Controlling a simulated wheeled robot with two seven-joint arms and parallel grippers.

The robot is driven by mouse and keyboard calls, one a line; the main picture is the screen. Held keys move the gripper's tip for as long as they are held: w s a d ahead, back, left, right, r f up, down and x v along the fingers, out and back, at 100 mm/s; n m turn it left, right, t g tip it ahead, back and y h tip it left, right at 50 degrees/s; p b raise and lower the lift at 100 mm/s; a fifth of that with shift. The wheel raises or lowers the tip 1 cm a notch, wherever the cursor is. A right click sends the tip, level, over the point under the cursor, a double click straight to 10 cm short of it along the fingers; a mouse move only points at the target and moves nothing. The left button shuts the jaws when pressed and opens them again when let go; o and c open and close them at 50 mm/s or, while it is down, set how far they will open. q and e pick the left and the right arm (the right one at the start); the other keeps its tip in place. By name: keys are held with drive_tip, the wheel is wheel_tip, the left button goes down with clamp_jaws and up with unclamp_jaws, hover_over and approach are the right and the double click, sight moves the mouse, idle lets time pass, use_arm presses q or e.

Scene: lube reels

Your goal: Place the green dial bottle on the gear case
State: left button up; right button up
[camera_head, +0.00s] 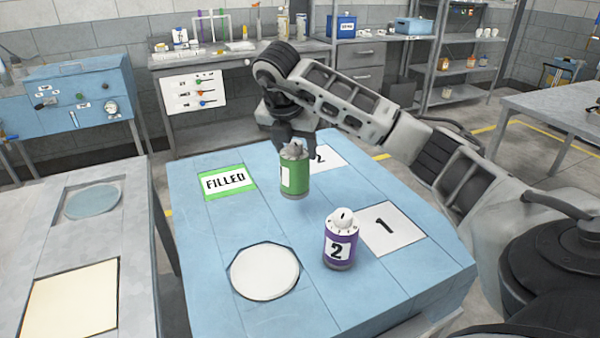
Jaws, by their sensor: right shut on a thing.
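The green dial bottle (295,177) has a white label and a grey top. My right gripper (293,145) is shut on its top from above, and the bottle is upright. It shows in front of the white pad marked 2 (325,158); I cannot tell clearly whether its base touches the surface. A large blue block (210,248) with a panelled top lies below; it may be the gear case, though no label names it so. A white round plate (265,272) is set in its top at the front. My left gripper is not in view.
A grey table (135,215) stands left, with a round disc (93,202).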

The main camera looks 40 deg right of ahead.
drive_tip(key=shift+w+d+f, duration=0.2)
drive_tip(key=shift+d+f, duration=0.3)
drive_tip(key=shift+f, duration=0.05)
drive_tip(key=shift+w+d+f, duration=0.2)
drive_tip(key=shift+d+f, duration=0.3)
drive_tip(key=shift+f, duration=0.05)
drive_tip(key=x, duration=0.2)
drive_tip(key=p+x, duration=0.1)
drive_tip(key=x, duration=0.2)
drive_tip(key=shift+a+f, duration=0.1)
drive_tip(key=shift+a, duration=0.15)
drive_tip(key=o, duration=1.5)
